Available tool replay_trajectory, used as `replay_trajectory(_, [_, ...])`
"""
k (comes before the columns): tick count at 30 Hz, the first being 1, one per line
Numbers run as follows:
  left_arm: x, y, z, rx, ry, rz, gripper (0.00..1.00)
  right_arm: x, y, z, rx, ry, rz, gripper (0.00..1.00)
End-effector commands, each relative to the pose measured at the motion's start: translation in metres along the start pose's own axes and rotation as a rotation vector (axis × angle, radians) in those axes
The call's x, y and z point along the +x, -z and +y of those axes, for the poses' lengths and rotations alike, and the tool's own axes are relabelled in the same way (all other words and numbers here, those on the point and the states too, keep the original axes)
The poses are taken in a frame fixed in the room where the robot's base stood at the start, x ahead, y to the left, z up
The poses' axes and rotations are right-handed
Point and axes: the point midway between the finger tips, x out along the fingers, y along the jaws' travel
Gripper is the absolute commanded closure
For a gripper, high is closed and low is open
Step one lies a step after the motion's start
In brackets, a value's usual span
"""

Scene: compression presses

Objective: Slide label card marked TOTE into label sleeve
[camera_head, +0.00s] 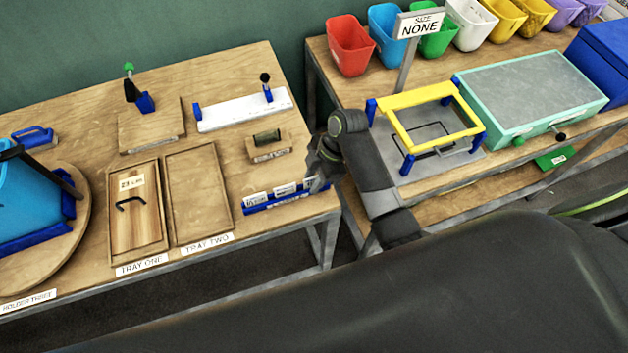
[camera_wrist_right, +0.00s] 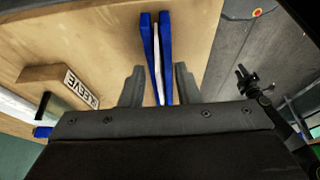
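A blue card rack (camera_head: 278,203) stands at the front right of the left table. White label cards (camera_head: 285,189) stand in it, and their print is too small to read, so I cannot tell which is TOTE. My right gripper (camera_head: 318,180) is at the rack's right end. In the right wrist view my right gripper (camera_wrist_right: 160,72) is open, its fingers either side of the rack (camera_wrist_right: 148,45) and a white card edge (camera_wrist_right: 157,60), apart from both. A wooden block marked SLEEVE (camera_wrist_right: 58,76) is at left there; it appears to be the small block (camera_head: 268,155) behind the rack. My left gripper is out of view.
Two wooden trays (camera_head: 170,184) lie left of the rack, and a white board (camera_head: 240,112) lies behind the sleeve block. A second table at right holds a yellow frame (camera_head: 418,97), a teal-edged press (camera_head: 530,90) and coloured bins (camera_head: 350,52). A gap separates the tables.

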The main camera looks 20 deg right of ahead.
Motion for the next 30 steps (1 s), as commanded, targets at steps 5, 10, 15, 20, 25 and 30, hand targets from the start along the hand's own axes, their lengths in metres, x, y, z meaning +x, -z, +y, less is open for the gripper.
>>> replay_trajectory(5, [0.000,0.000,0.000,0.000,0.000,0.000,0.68,0.000,0.000,0.000,0.000,0.000,0.000,0.87])
replay_trajectory(10, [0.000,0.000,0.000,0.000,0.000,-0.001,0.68,-0.001,0.000,0.000,0.000,0.000,0.000,1.00])
replay_trajectory(15, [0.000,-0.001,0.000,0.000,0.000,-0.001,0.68,-0.001,0.000,0.000,0.000,0.000,-0.001,1.00])
replay_trajectory(20, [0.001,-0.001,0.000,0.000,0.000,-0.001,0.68,-0.002,0.000,0.000,-0.001,-0.001,0.000,1.00])
replay_trajectory(25, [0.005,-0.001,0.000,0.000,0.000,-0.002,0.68,-0.017,0.007,0.002,-0.002,-0.005,0.000,1.00])
replay_trajectory(30, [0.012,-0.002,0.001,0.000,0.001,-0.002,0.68,-0.050,0.020,0.002,-0.004,-0.007,-0.001,1.00])
